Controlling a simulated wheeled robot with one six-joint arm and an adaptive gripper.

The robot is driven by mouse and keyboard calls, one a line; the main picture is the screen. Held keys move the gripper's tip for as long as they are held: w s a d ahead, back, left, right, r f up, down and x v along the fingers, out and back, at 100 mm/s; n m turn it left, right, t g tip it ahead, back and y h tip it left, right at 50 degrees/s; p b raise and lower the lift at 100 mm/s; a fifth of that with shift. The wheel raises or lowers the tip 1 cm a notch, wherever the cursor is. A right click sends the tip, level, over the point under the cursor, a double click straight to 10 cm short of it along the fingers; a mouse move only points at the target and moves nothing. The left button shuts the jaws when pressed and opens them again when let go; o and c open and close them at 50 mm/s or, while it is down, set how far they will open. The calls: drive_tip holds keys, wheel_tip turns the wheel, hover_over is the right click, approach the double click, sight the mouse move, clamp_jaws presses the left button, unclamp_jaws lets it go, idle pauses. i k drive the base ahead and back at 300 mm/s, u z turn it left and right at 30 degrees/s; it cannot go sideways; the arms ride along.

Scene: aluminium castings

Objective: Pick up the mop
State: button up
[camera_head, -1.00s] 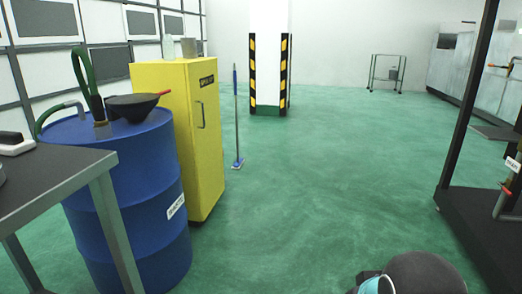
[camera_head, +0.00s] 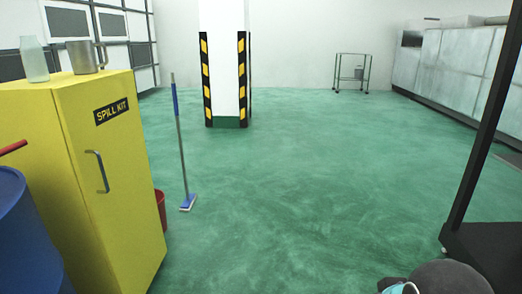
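The mop (camera_head: 181,150) stands upright on the green floor, just right of and beyond the yellow spill kit cabinet. Its handle is blue at the top and grey below, and its flat blue-and-white head (camera_head: 188,202) rests on the floor. Part of my arm shows at the bottom right edge, well apart from the mop. My gripper's fingers cannot be made out.
The yellow cabinet (camera_head: 110,185) bears a bottle (camera_head: 34,60) and a metal mug (camera_head: 84,57). A red bucket (camera_head: 160,208) is partly hidden behind it. A blue drum (camera_head: 25,240) is at left, a striped pillar (camera_head: 224,75) beyond. A dark rack (camera_head: 480,150) stands right; the middle floor is clear.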

sight(187, 204)
drive_tip(key=u, duration=0.1)
drive_tip(key=i, duration=1.8)
drive_tip(key=u, duration=1.15)
drive_tip(key=i, duration=1.65)
drive_tip(key=u, duration=0.9)
drive_tip(key=i, duration=0.25)
drive_tip(key=u, duration=0.15)
